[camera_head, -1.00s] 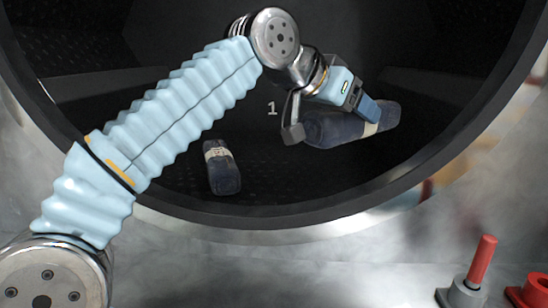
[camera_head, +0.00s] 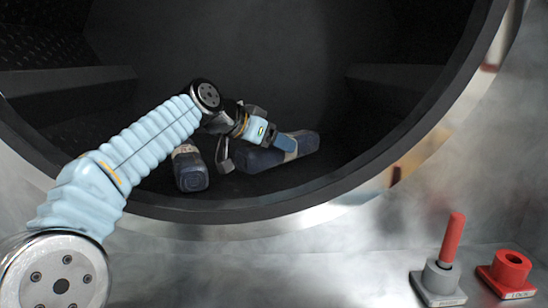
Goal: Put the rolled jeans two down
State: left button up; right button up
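Two dark blue rolled jeans with pale bands are inside the dark drum. One rolled jeans (camera_head: 190,172) stands or lies end-on at the left on the drum floor. The other rolled jeans (camera_head: 295,150) lies lengthwise to its right, low in the drum and apparently on the floor. My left gripper (camera_head: 254,155) is at this right-hand roll, with a grey finger beside its left end and a blue finger over its band. Whether the fingers still press on the roll cannot be told. My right gripper is out of view.
The round drum rim (camera_head: 290,208) curves below and right of my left arm. Outside it at the lower right are a red-handled grey holder (camera_head: 440,275) and a red socket (camera_head: 510,270). The drum's back is empty.

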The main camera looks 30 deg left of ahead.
pick_arm(q)
jog(key=shift+d+f+b, duration=0.1)
jog(key=shift+f+b, duration=0.2)
jog(key=shift+f, duration=0.6)
jog(key=shift+r, duration=0.15)
jog(key=o, duration=1.3)
notch_tip(320, 180, up, 6)
send_over(251, 159)
jog(key=a, duration=0.4)
jog(key=shift+s+d, duration=0.2)
jog(key=shift+d, duration=0.05)
